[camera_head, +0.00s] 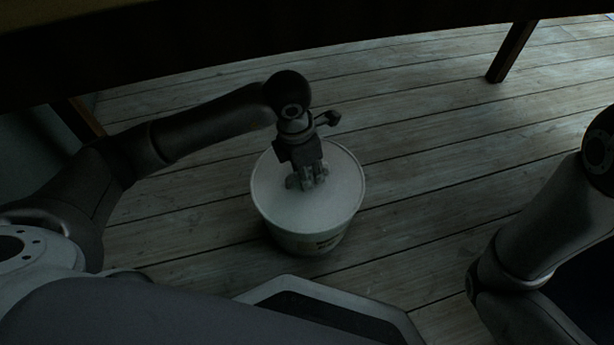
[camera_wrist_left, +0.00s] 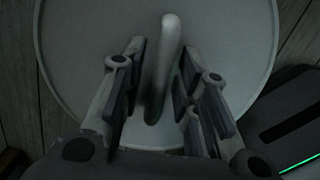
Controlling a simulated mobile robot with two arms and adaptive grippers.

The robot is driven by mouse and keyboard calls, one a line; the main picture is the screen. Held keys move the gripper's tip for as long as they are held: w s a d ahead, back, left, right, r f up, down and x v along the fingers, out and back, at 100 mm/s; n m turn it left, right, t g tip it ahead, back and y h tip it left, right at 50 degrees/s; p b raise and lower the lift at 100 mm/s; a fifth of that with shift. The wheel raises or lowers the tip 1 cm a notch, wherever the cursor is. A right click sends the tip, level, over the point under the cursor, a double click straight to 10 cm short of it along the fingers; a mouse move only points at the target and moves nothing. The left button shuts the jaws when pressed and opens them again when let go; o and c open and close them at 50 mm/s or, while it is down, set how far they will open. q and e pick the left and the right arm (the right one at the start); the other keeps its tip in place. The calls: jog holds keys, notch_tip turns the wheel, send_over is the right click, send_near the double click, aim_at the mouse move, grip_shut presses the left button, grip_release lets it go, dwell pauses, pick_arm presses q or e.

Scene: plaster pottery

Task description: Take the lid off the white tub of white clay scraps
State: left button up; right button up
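The white tub (camera_head: 302,241) stands upright on the floor, with a partly visible label on its side. Its round pale lid (camera_head: 340,190) is on top; the lid also fills much of the left wrist view (camera_wrist_left: 75,50). A raised handle (camera_wrist_left: 165,65) stands up from the middle of the lid. My left gripper (camera_head: 308,184) is over the lid, and in the left wrist view its fingers are on either side of the handle with gaps showing, so it is open around it. My right gripper is out of view; only part of that arm shows. The tub's contents are hidden.
The plank floor (camera_head: 430,150) is clear around the tub. A dark table edge (camera_head: 300,30) runs across the top, with a leg (camera_head: 510,52) at the upper right. My base is close in front of the tub.

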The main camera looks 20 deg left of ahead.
pick_arm(q)
grip_shut()
jog(key=shift+r, duration=0.1)
notch_tip(320, 180, up, 8)
jog(key=p, duration=0.6)
jog(key=shift+r, duration=0.2)
jog(key=shift+r+p, duration=0.35)
jog(key=shift+r, duration=0.4)
